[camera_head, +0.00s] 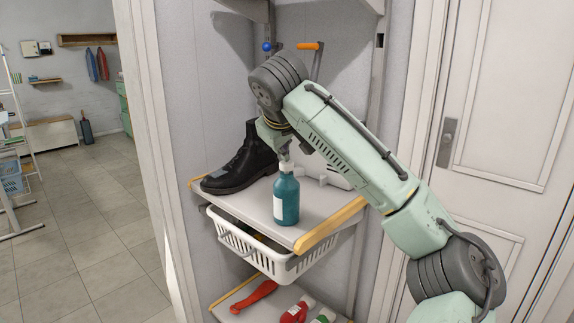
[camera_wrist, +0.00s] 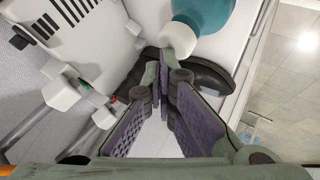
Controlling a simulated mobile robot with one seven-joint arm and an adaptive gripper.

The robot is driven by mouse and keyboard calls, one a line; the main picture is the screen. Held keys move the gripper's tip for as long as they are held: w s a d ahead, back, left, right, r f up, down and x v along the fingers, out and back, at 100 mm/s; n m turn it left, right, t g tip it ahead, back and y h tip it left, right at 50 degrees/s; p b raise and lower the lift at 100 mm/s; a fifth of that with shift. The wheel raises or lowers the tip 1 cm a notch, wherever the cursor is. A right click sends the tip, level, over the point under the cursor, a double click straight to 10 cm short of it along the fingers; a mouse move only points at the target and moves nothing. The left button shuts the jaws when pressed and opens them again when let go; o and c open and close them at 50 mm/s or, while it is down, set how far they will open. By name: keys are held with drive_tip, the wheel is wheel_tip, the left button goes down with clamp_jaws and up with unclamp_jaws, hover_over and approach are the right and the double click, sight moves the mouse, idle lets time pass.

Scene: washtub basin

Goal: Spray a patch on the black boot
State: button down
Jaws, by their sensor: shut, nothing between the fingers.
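The black boot (camera_head: 240,167) stands upright on the grey shelf, toe to the left, in the head view. A black curved part that looks like the boot (camera_wrist: 212,75) shows behind the fingers in the wrist view. A teal bottle (camera_head: 286,202) with a white top and a pale label stands upright at the shelf's front, right of the boot. The bottle (camera_wrist: 208,12) is at the top of the wrist view. My gripper (camera_head: 284,150) is above and close to the bottle's top, partly hidden by my arm. In the wrist view its purple-padded fingers (camera_wrist: 166,88) meet, empty.
A white device (camera_wrist: 80,50) lies behind the bottle on the shelf (camera_head: 262,212), which has yellow side edges. A white basket (camera_head: 290,268) hangs below it. A lower shelf holds red and green items. A panelled door (camera_head: 515,90) is at right; open tiled floor is at left.

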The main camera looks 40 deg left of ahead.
sight(282, 162)
drive_tip(key=shift+r+p, duration=2.85)
drive_tip(key=shift+r, duration=0.15)
drive_tip(key=shift+a, duration=0.1)
